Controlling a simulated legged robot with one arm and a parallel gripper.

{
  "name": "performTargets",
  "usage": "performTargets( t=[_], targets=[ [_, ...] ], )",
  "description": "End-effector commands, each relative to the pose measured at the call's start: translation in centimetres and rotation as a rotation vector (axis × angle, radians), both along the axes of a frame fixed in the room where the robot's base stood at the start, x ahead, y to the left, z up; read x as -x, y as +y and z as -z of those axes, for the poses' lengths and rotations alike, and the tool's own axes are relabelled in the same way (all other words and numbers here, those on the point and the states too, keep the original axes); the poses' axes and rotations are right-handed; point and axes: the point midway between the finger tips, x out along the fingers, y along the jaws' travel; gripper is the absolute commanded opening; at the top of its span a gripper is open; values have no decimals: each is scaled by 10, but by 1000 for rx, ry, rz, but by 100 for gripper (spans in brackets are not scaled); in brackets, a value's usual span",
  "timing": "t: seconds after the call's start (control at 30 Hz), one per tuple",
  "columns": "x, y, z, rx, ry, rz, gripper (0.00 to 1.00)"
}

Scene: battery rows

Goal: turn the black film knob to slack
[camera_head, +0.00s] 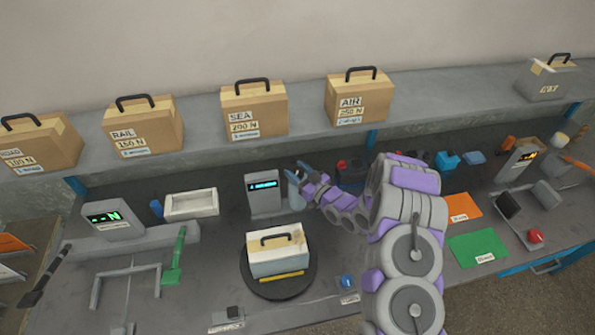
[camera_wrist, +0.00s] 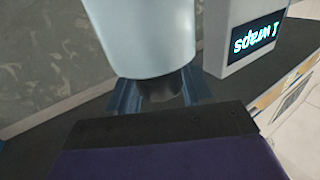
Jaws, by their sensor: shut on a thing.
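The black film knob (camera_wrist: 160,90) shows in the wrist view at the end of a pale film roll (camera_wrist: 145,35). My gripper (camera_wrist: 160,92) has one blue-grey finger on each side of the knob and is shut on it. The dark palm edge hides part of the knob. In the head view my gripper (camera_head: 294,174) is at the top of the pale roll (camera_head: 296,197), just right of the grey display post (camera_head: 263,199). The knob is too small to make out there. The post's lit screen (camera_wrist: 262,38) reads "1 wraps", upside down in the wrist view.
A pale case with a handle (camera_head: 278,253) sits on a dark round turntable (camera_head: 250,288) in front of the post. A white tray (camera_head: 191,204) lies to the left. Labelled boxes stand on the shelf (camera_head: 200,121) behind. Small items crowd the bench right of my arm.

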Motion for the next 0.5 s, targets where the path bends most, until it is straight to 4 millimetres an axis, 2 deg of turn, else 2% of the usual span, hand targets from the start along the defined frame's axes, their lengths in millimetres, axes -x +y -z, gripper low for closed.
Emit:
performTargets(
  t=[0.5],
  targets=[
    [-1,-2,-1,2,-4,-312,20]
  ],
)
